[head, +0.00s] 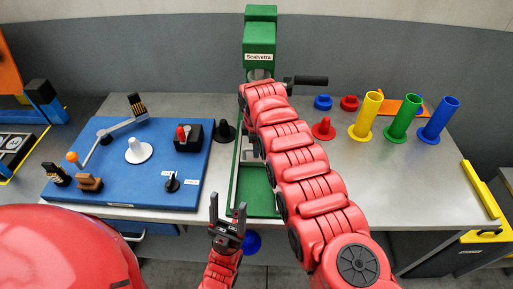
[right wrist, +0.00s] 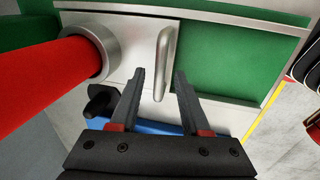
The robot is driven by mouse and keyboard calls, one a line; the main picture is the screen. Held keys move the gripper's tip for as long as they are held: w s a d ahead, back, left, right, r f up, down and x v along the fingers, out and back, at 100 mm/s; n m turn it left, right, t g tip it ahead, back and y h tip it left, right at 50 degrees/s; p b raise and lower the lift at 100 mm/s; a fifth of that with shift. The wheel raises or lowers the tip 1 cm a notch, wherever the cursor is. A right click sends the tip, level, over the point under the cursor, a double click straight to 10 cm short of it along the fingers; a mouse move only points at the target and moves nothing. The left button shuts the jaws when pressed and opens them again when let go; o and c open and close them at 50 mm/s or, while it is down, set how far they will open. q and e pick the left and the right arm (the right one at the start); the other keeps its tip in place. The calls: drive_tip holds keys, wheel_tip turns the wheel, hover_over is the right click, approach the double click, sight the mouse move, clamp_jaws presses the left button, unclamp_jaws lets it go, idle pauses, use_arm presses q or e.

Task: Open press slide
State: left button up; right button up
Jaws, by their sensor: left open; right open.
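The green press (head: 260,45) stands at the back middle of the table, with a white label on its front. My right arm covers much of its lower part. In the right wrist view a pale metal slide plate (right wrist: 130,28) with an upright bar handle (right wrist: 163,60) sits beside a green panel (right wrist: 222,62). My right gripper (right wrist: 160,76) is open, and the handle shows between its two fingers; contact cannot be told. In the head view the right gripper is hidden behind its arm. My left gripper (head: 228,201) is open and empty at the table's front edge.
A blue board (head: 120,180) with a lever and small fixtures lies at left. Yellow (head: 367,114), green (head: 403,117) and blue (head: 439,120) tubes stand at right. A red cone (head: 323,129) stands beside my right arm. The table's right front (head: 430,185) is clear.

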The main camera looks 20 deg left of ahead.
clamp_jaws()
idle(1.4)
